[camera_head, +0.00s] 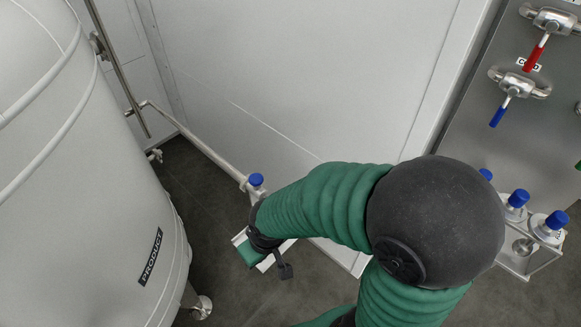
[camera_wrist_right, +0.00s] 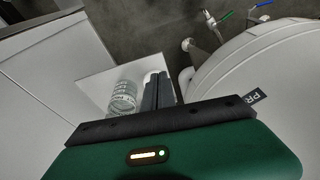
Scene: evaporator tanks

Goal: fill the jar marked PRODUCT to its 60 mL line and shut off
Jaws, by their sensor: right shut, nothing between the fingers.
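A clear jar with white markings (camera_wrist_right: 124,97) stands on a pale stand (camera_wrist_right: 95,88) in the right wrist view. Its lettering and liquid level are too small to read. My right gripper (camera_wrist_right: 158,88) is shut and empty, its dark fingers just beside the jar. Whether they touch it I cannot tell. In the head view the right gripper (camera_head: 286,270) shows past my green sleeve, which hides the jar. A blue-knobbed valve (camera_head: 256,180) sits on the pipe end above the stand. The tank (camera_head: 75,190) bears a PRODUCT label (camera_head: 150,257). My left gripper is not in view.
A panel (camera_head: 500,110) at right carries a red-handled valve (camera_head: 536,55) and a blue-handled valve (camera_head: 504,105). Blue-capped bottles (camera_head: 515,205) stand in a rack below it. A pale wall (camera_head: 310,70) closes off the back. Dark floor (camera_head: 215,225) shows between tank and stand.

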